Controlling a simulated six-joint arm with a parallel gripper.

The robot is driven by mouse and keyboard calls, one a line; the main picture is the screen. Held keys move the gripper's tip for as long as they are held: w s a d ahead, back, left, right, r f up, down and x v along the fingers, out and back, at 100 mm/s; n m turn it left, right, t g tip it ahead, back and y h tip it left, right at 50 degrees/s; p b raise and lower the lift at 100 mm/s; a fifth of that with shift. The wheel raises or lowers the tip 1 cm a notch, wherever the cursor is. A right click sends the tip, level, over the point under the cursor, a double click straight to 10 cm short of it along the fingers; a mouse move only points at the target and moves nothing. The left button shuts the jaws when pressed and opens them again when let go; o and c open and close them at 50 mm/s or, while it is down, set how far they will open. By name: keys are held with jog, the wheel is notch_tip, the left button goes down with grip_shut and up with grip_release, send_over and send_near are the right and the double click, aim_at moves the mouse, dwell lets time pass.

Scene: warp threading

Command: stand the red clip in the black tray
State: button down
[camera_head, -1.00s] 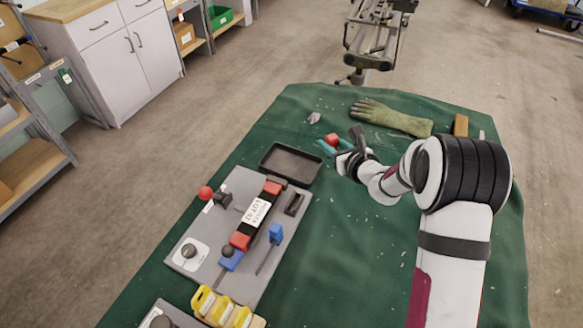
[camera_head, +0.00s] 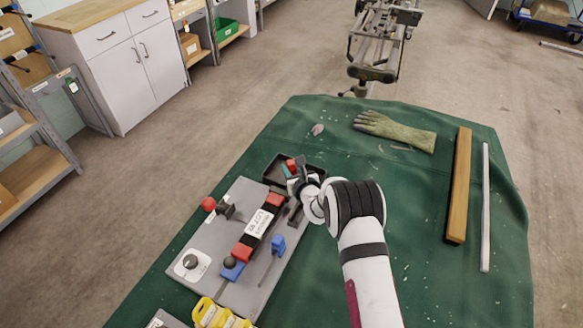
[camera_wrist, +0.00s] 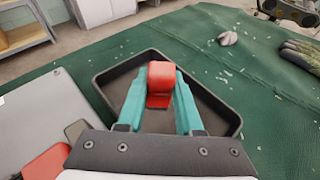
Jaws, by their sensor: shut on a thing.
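The red clip (camera_wrist: 161,81) is between the teal fingers of my gripper (camera_wrist: 160,88) in the wrist view, and the fingers are shut on it. Its lower part shows below its block-like top. The black tray (camera_wrist: 225,106) lies beneath and around the clip in that view. In the head view, the red clip (camera_head: 291,166) and my gripper (camera_head: 290,171) are over the black tray (camera_head: 277,161), whose right side is partly hidden by my arm. I cannot tell whether the clip touches the tray floor.
A grey board (camera_head: 240,205) with red and blue blocks and a red knob lies in front of the tray. A glove (camera_head: 395,131), a wooden bar (camera_head: 459,185) and a pale rod (camera_head: 486,205) lie on the green cloth to the right. The cloth between is mostly clear.

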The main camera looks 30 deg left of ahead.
jog(key=shift+f, duration=0.1)
jog(key=c, duration=0.6)
grip_release()
